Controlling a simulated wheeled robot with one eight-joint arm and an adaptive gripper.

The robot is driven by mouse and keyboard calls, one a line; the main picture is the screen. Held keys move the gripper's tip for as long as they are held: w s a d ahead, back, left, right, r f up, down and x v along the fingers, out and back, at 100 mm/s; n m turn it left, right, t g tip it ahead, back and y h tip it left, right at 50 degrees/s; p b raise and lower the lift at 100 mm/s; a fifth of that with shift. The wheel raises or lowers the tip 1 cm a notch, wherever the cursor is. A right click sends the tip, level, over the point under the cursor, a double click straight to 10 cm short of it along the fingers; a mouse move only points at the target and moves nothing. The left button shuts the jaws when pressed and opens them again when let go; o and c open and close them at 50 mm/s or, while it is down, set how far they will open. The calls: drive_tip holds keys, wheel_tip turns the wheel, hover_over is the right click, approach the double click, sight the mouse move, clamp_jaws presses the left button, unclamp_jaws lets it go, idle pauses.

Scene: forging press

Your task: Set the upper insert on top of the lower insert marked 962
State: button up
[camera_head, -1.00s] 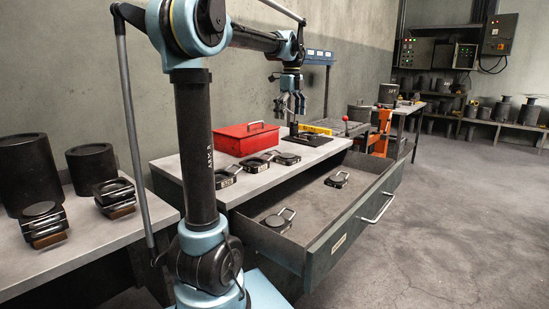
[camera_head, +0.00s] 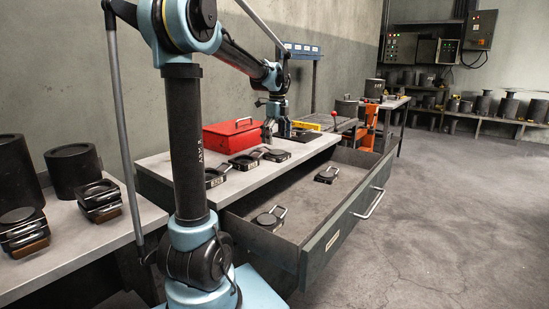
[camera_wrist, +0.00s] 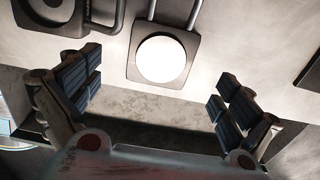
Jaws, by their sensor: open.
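Several dark handled inserts are in view. On the bench (camera_head: 308,160) lie a left one (camera_head: 213,178), a middle one (camera_head: 243,162) and a right one (camera_head: 276,155). Two more, a near one (camera_head: 268,219) and a far one (camera_head: 326,175), lie in the open drawer. Their markings are too small to read, so I cannot tell which is 962 or which is an upper insert. My gripper (camera_head: 268,132) is open and empty above the bench's right insert. The wrist view shows an insert with a bright round face (camera_wrist: 163,59) beyond my spread fingers (camera_wrist: 158,97).
A red box (camera_head: 231,136) stands behind the inserts. The open drawer's front (camera_head: 345,220) juts out towards the floor. A side table at left holds black cylinders (camera_head: 75,170) and stacked blocks (camera_head: 100,200). The drawer's middle is clear.

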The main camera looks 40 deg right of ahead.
sight(277, 152)
drive_tip(key=shift+f, duration=2.8)
